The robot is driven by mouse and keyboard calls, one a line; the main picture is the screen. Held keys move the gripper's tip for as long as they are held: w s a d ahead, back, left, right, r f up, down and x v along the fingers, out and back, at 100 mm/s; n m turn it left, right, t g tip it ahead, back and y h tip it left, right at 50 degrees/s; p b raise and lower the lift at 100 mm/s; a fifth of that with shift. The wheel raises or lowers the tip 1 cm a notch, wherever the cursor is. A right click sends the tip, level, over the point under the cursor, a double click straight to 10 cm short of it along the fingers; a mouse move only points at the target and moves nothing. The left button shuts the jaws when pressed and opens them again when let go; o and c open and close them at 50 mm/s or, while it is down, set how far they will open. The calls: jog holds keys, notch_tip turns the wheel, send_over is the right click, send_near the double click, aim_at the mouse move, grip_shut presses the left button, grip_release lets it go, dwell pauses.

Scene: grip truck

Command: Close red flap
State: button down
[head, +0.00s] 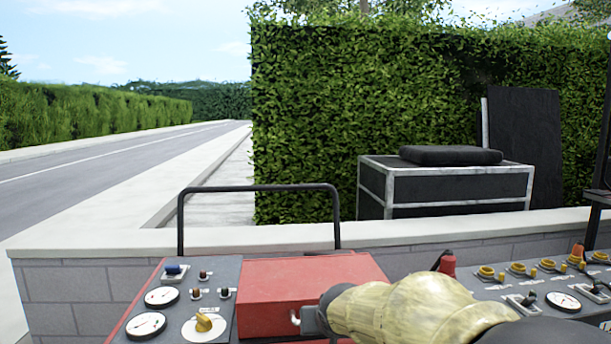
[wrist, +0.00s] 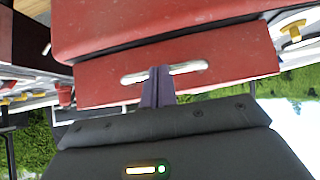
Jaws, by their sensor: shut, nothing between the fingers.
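The red flap (head: 308,270) is on a red box set in the middle of the grey control panel. It has a pale metal bar handle (head: 295,317) on its near face, partly hidden by my arm. In the wrist view the red face (wrist: 215,74) with the handle (wrist: 187,68) fills the upper middle. I cannot tell whether the flap is fully closed. My gripper (head: 309,319) is at the handle, and its fingers (wrist: 158,72) are shut and empty, overlapping the middle of the bar. I cannot tell whether they touch it.
Gauges (head: 147,325) and a yellow knob (head: 204,322) lie left of the box. Yellow switches (head: 518,268) and a red-capped control (head: 447,264) lie to the right. A black rail (head: 260,188) stands behind, before a low wall (head: 120,240).

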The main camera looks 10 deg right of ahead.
jog(key=shift+w+f+b, duration=0.1)
jog(key=shift+f+b, duration=0.55)
jog(key=shift+f, duration=0.4)
